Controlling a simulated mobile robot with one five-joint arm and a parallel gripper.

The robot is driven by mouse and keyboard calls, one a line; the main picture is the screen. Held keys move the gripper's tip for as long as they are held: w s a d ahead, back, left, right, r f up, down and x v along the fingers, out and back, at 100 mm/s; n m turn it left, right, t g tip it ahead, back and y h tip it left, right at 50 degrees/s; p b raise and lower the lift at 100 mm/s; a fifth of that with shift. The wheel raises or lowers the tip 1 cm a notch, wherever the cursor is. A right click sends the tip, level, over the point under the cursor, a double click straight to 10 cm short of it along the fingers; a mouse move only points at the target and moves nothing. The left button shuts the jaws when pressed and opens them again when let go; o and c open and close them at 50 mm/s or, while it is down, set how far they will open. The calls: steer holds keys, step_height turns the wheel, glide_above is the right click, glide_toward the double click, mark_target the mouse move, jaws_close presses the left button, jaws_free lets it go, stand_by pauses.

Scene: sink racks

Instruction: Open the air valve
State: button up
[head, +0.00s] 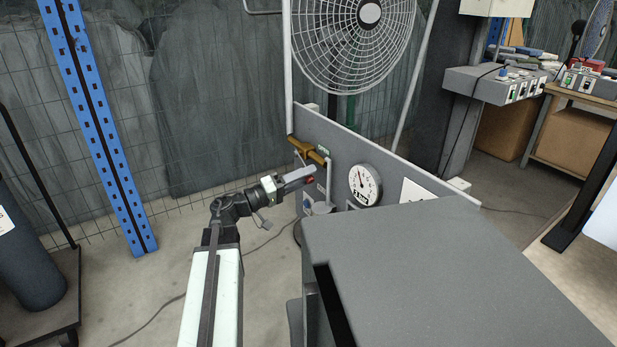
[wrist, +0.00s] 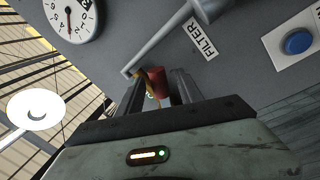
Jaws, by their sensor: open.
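A grey upright panel (head: 400,178) carries a brass-yellow fitting (head: 308,150) at its upper left. A small red part (head: 310,180) shows below the fitting, beside my gripper tip (head: 305,174). I cannot tell for sure which piece is the air valve's handle. In the wrist view the red part (wrist: 156,82) sits between the two fingers of my gripper (wrist: 157,90), with a brass piece (wrist: 142,79) just to its left. The fingers are apart, and I cannot tell whether they touch it. Their tips partly hide the red part's surroundings.
A round gauge (head: 364,185) is right of the gripper on the panel. A grey pipe (wrist: 160,42), a FILTER label (wrist: 201,40) and a blue button (wrist: 297,42) show in the wrist view. A large grey box (head: 430,265) stands in front. A fan (head: 352,40) stands behind.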

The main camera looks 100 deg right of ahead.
steer(key=b+v, duration=0.1)
steer(key=v, duration=0.5)
steer(key=shift+w, duration=0.4)
steer(key=shift+a, duration=0.15)
steer(key=shift+c, duration=0.3)
